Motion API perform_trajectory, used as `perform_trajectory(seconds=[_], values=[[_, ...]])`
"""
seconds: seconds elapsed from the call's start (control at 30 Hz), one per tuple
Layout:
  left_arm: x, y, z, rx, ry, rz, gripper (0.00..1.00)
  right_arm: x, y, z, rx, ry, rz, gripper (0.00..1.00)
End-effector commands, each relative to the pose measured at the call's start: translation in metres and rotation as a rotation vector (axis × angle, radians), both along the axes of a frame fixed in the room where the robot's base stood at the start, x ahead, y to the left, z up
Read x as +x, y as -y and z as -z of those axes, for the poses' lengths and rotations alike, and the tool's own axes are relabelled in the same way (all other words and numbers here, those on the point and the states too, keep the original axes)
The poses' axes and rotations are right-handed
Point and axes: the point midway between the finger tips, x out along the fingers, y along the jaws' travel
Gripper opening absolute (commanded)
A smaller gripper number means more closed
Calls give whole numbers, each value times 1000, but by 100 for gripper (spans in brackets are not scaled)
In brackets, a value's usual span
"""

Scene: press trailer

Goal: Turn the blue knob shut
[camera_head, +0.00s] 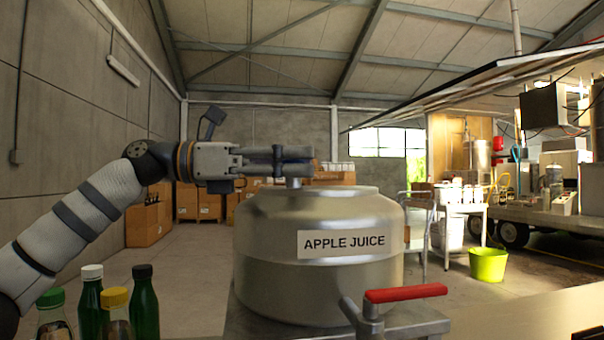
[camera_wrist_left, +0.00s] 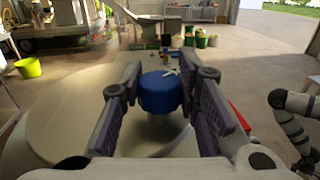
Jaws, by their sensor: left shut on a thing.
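The blue knob (camera_wrist_left: 160,93) stands on top of the steel tank (camera_head: 320,250) labelled APPLE JUICE. In the left wrist view it sits between the two dark pads of my left gripper (camera_wrist_left: 163,100), with a pale mark on its top. In the head view my left gripper (camera_head: 280,156) reaches in from the left, level with the knob and shut on it. The fingers hide much of the knob (camera_head: 295,152) there. Part of my right arm (camera_wrist_left: 295,120) shows at the right of the left wrist view, but its gripper does not show.
A red-handled valve (camera_head: 405,293) is at the tank's lower front. Several bottles (camera_head: 143,300) stand at the lower left. A lime-green bucket (camera_head: 488,264) is on the floor at right, near a trailer (camera_head: 560,215) with equipment. Cardboard boxes (camera_head: 200,202) are stacked behind.

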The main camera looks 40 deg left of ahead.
Motion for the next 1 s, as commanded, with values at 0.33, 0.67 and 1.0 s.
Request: perform_trajectory(seconds=[0.33,0.67,1.0], values=[[6,1,7,-2,-11,327,2,-31,0,32,0,-105,-2,0],[1,2,0,4,-2,561,2,-21,0,21,-1,-72,-3,0],[1,2,1,5,-6,662,2,-11,0,11,0,-37,-1,0]])
